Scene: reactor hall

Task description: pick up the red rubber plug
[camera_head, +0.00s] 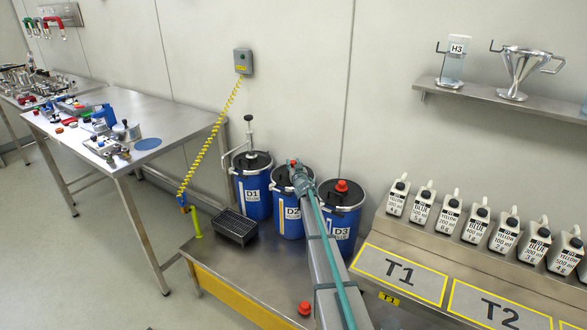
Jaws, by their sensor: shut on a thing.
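My gripper (298,178) is at the far end of my arm, over the lid of the blue drum D2 (290,222). It is shut on a red plug (292,162), of which only a small part shows past the gripper. I cannot tell whether this plug still touches the lid. Another red plug (342,185) sits on top of the blue drum D3 (341,220). A third red plug-like piece (305,308) stands on the steel bench near the bottom edge.
Drum D1 (253,198) with a pump stands left of D2. A black drip tray (234,228) and a yellow coiled cord (208,145) are further left. White bottles (448,215) line the raised bench at right. Bare steel bench (255,268) lies in front of the drums.

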